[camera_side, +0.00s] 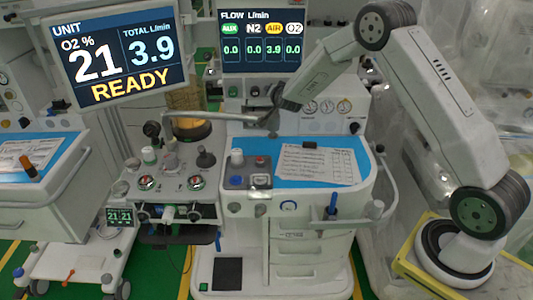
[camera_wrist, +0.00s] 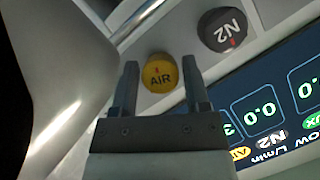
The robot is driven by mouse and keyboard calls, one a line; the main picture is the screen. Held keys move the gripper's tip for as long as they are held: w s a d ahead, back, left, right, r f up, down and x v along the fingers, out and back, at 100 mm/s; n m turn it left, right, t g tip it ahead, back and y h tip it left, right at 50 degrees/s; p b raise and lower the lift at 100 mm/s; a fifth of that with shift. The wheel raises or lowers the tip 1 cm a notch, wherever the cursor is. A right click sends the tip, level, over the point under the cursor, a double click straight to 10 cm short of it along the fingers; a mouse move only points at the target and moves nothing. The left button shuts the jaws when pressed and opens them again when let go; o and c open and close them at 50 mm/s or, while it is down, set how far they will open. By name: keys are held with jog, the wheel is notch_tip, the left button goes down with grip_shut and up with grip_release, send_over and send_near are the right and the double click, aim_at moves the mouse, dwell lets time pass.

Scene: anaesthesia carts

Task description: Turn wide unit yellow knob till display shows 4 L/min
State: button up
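The yellow AIR knob (camera_wrist: 159,73) shows in the wrist view, with a small red mark on its face. My gripper (camera_wrist: 160,62) is open, with one finger on each side of the knob and a visible gap at both sides. In the side view my gripper (camera_side: 272,116) is at the front of the unit below the flow display, and the knob cannot be made out there. The flow display (camera_side: 260,40) reads 3.9 under AIR and 0.0 under AUX, N2 and O2. The unit display (camera_side: 118,52) reads total 3.9 L/min, O2 21% and READY.
A black N2 knob (camera_wrist: 222,30) sits beside the yellow knob. A pale rail (camera_side: 200,117) runs left of my gripper. Below is a blue work surface (camera_side: 350,150) with a paper sheet (camera_side: 316,165). Several gauges and knobs line the left module.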

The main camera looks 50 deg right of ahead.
jog(key=shift+o, duration=0.9)
jog(key=shift+s, duration=0.1)
jog(key=v, duration=0.7)
jog(key=shift+s+a, duration=0.2)
jog(key=shift+s, duration=0.05)
jog(key=shift+d+r, duration=0.1)
jog(key=shift+d, duration=0.05)
jog(key=shift+d+f+m+t+y, duration=0.15)
jog(key=shift+d+m+t+y, duration=0.2)
jog(key=shift+m, duration=0.3)
jog(key=shift+d+f+m+t+y, duration=0.1)
jog(key=shift+f+m+t, duration=0.05)
jog(key=shift+m+t, duration=0.4)
jog(key=shift+w, duration=0.15)
jog(key=shift+x, duration=3.85)
